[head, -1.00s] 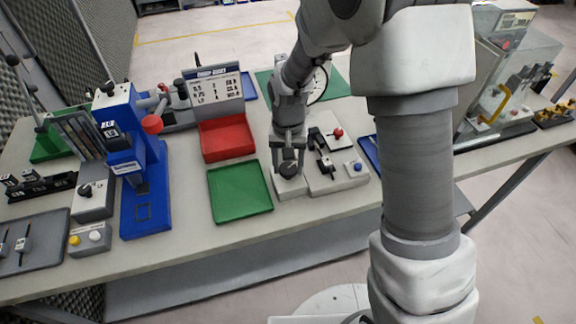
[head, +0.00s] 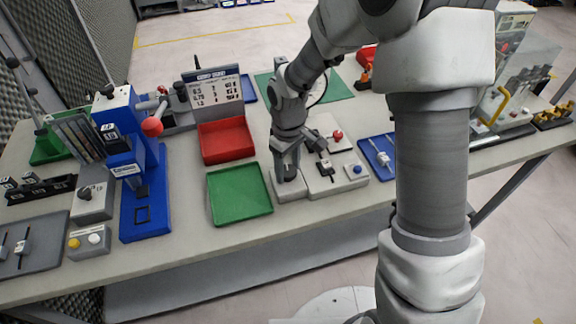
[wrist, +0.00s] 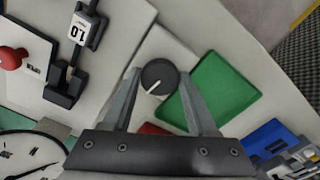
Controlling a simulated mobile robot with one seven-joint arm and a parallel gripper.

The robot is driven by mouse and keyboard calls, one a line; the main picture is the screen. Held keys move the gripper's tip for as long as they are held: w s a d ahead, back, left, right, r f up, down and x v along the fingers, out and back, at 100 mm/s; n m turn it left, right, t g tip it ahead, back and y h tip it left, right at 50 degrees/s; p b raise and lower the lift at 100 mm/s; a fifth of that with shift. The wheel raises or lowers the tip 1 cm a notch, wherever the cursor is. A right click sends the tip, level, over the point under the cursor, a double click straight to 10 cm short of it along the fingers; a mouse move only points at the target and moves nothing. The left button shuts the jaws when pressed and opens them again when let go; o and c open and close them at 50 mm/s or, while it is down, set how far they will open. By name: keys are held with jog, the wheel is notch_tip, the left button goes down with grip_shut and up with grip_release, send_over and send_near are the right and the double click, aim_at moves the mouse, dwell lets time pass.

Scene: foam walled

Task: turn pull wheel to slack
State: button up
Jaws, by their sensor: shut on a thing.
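The pull wheel is a dark round knob (wrist: 158,76) with a white pointer line, on a pale grey block (head: 283,188). In the wrist view the pointer slants down and left. My gripper (wrist: 160,80) has a finger on each side of the knob and is shut on it. In the head view my gripper (head: 289,166) reaches down to the knob, which is partly hidden by the fingers. Any slack marking is not readable.

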aim_at(288, 170)
jog(key=shift+n, duration=0.9)
jog(key=o, duration=1.4)
jog(key=shift+c, duration=0.2)
jog(key=shift+r, duration=0.15)
notch_tip(288, 170, up, 17)
jog(key=p, duration=0.1)
jog(key=shift+p, duration=0.35)
jog(key=shift+r, duration=0.15)
